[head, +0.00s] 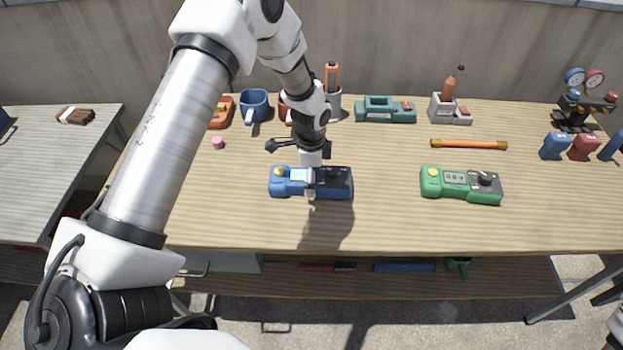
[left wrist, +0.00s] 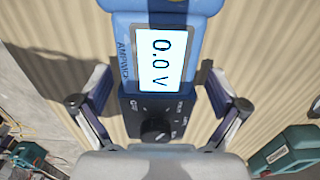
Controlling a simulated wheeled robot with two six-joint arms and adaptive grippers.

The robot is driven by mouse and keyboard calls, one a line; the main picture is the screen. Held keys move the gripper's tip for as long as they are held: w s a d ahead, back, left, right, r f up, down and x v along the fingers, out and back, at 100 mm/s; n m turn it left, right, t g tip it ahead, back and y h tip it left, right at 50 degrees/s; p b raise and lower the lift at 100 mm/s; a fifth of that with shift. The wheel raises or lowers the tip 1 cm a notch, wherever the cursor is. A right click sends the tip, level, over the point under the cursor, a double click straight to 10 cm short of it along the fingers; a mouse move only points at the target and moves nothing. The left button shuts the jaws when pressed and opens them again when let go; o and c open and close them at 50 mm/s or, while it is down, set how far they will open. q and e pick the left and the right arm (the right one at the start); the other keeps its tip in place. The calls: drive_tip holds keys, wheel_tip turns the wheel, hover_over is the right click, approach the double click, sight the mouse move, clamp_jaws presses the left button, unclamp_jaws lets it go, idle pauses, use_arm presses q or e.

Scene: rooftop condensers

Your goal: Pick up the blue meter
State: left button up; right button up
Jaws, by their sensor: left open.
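The blue meter (head: 335,184) lies on the wooden table, with a yellow button at its left end and a dark dial section at its right. In the left wrist view the blue meter (left wrist: 160,58) shows a lit screen reading 0.0 V and a black dial. My left gripper (head: 311,184) is above the meter, pointing down. In the left wrist view the open fingers of my left gripper (left wrist: 165,95) stand on either side of the meter's body, with gaps showing. I cannot tell whether the fingertips reach down beside it. My right gripper is not in view.
A green meter (head: 461,184) lies to the right. An orange-handled rod (head: 469,144) and a teal device (head: 386,109) lie further back. The table's front strip is clear.

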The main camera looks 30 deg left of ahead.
use_arm(q)
drive_tip(key=shift+s+r, duration=0.1)
drive_tip(key=shift+s, duration=0.05)
drive_tip(key=shift+c, duration=0.4)
drive_tip(key=c, duration=1.6)
drive_tip(key=shift+r, duration=0.1)
drive_tip(key=shift+r, duration=0.5)
wheel_tip(320, 180, up, 2)
drive_tip(key=shift+r+b, duration=0.2)
drive_tip(key=shift+b, duration=0.2)
drive_tip(key=s+d, duration=0.2)
drive_tip(key=s, duration=0.2)
drive_tip(key=s+d+r+b, duration=0.1)
drive_tip(key=s+d, duration=0.1)
drive_tip(key=s, duration=0.3)
drive_tip(key=s+d, duration=0.3)
drive_tip(key=s, duration=0.2)
drive_tip(key=shift+r+b, duration=0.3)
drive_tip(key=shift+s+r, duration=0.1)
drive_tip(key=shift+r, duration=0.05)
wheel_tip(320, 180, up, 3)
drive_tip(key=p, duration=0.3)
drive_tip(key=shift+f, duration=0.2)
